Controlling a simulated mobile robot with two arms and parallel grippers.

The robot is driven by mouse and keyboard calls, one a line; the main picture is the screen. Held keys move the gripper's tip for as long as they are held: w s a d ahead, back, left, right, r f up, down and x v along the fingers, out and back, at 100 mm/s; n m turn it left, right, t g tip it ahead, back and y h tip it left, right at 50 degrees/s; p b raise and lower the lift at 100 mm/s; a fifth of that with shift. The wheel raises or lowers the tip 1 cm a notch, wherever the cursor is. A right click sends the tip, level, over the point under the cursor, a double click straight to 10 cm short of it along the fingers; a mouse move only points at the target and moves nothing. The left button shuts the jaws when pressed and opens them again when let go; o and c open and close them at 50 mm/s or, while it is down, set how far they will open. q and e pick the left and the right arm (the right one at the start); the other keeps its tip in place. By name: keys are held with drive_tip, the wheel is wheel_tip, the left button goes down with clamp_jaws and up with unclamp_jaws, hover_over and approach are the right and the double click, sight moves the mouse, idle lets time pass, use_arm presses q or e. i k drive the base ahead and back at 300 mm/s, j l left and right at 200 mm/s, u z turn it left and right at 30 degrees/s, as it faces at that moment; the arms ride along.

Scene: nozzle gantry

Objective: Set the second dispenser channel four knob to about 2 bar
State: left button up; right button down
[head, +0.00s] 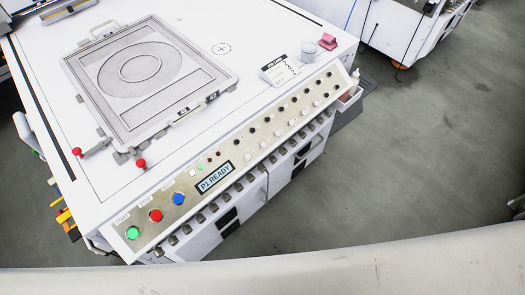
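A sloped control panel (208,196) runs along the front edge of a white machine. Its right half carries a row of several small black knobs or dials (265,119) with a row of several white knobs or caps (276,131) below. Their labels and settings are too small to read, so I cannot tell which belongs to dispenser two, channel four, or any pressure. A display (215,178) reads "P1 READY". Neither of my grippers is in view.
Green (132,233), red (155,215) and blue (179,198) buttons sit on the panel's left end. A framed round screen (143,70) lies on the machine top, with a white label block (279,70), clear cup (309,52) and pink piece (328,41) to its right. Grey floor (430,130) is free at right.

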sight(200, 218)
drive_tip(key=k+u, duration=0.1)
drive_tip(key=u, duration=0.3)
drive_tip(key=k+l+u, duration=0.1)
drive_tip(key=u, duration=0.25)
